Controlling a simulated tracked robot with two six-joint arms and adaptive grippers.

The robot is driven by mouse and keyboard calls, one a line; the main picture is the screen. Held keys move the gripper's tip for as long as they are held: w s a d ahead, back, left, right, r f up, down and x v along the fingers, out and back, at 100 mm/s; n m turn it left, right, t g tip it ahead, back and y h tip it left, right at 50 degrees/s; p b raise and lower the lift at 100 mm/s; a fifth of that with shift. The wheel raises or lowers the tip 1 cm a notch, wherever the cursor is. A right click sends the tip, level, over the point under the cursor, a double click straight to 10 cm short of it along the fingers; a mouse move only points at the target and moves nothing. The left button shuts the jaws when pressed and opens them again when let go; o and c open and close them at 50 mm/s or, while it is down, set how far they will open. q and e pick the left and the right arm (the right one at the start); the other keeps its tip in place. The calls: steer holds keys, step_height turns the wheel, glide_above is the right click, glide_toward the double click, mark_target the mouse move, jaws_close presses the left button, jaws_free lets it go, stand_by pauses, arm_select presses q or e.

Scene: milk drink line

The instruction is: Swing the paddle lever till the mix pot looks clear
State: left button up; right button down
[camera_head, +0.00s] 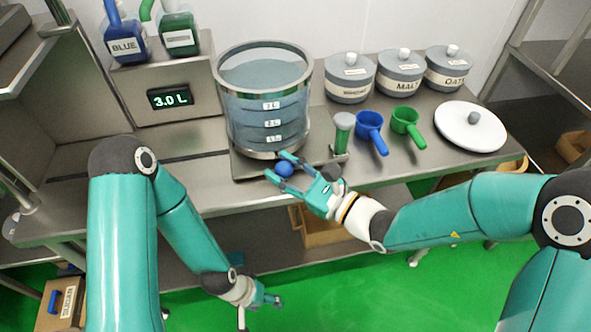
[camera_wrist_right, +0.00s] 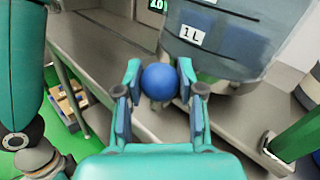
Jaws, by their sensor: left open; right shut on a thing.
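The mix pot (camera_head: 262,105) is a clear vessel with a metal rim and level labels, standing on a base on the bench. It holds greyish-blue liquid; no clumps can be made out. The paddle lever shows as a blue ball knob (camera_head: 284,169) at the front of the pot's base; its shaft is mostly hidden. My right gripper (camera_head: 284,172) is shut on the knob, and the right wrist view shows the blue ball (camera_wrist_right: 160,82) between both fingers. My left gripper (camera_head: 268,298) is open and empty, low in front of the bench.
Right of the pot are a green-bodied cylinder (camera_head: 342,135), blue (camera_head: 370,128) and green (camera_head: 406,122) scoops, several lidded jars (camera_head: 349,78) and a white lid (camera_head: 470,128).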

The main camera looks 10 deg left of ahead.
steer(key=shift+s+a, duration=0.3)
steer(key=shift+a, duration=0.1)
steer(key=c, duration=0.7)
jaws_free()
steer(key=shift+d, duration=0.1)
steer(key=shift+d, duration=0.2)
steer(key=v, duration=1.1)
steer(key=shift+s+d+f, duration=0.1)
steer(key=shift+d, duration=0.15)
